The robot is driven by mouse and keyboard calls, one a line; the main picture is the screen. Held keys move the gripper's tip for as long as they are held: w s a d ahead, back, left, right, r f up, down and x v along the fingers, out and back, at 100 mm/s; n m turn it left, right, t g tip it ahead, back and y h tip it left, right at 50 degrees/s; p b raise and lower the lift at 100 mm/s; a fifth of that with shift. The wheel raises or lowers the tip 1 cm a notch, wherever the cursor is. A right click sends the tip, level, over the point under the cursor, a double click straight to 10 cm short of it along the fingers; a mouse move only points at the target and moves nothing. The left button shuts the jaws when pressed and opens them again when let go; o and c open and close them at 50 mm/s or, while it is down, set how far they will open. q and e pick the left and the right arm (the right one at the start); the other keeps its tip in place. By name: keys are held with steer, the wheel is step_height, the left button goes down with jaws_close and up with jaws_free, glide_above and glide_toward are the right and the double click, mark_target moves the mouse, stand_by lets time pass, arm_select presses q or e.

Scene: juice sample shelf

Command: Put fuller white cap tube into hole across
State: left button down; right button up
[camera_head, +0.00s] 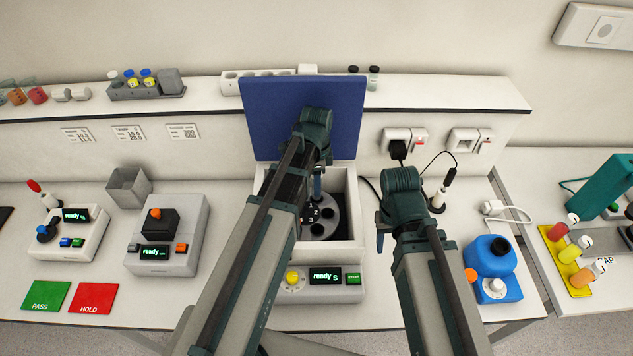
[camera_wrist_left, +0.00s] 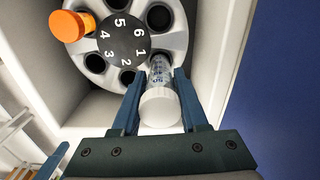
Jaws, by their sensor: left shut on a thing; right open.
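My left gripper (camera_wrist_left: 157,95) is shut on a white cap tube (camera_wrist_left: 160,108) over the centrifuge rotor (camera_wrist_left: 176,42). The tube's clear body points to the rotor position beside number 1; I cannot tell how deep it sits in the hole. An orange cap tube (camera_wrist_left: 72,26) stands in the rotor near numbers 4 and 5, roughly across from it. Other rotor holes look dark and empty. In the head view, my left gripper (camera_head: 317,184) reaches into the white centrifuge (camera_head: 346,243), partly hiding the rotor. My right gripper (camera_head: 381,236) is open, right of the centrifuge.
The centrifuge's blue lid (camera_head: 262,110) stands open behind. A grey rack (camera_head: 122,93) with white and blue cap tubes is on the back shelf. Green (camera_head: 46,295) and red (camera_head: 93,298) mats lie front left.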

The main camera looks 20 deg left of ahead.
arm_select(q)
steer(key=shift+f+b, duration=2.25)
steer(key=shift+f, duration=0.05)
stand_by(0.4)
steer(key=shift+r, duration=0.2)
steer(key=shift+r+p, duration=2.2)
steer(key=shift+p, duration=0.2)
steer(key=shift+f+b, duration=2.4)
steer(key=shift+r+p, duration=0.25)
steer(key=shift+p, duration=0.05)
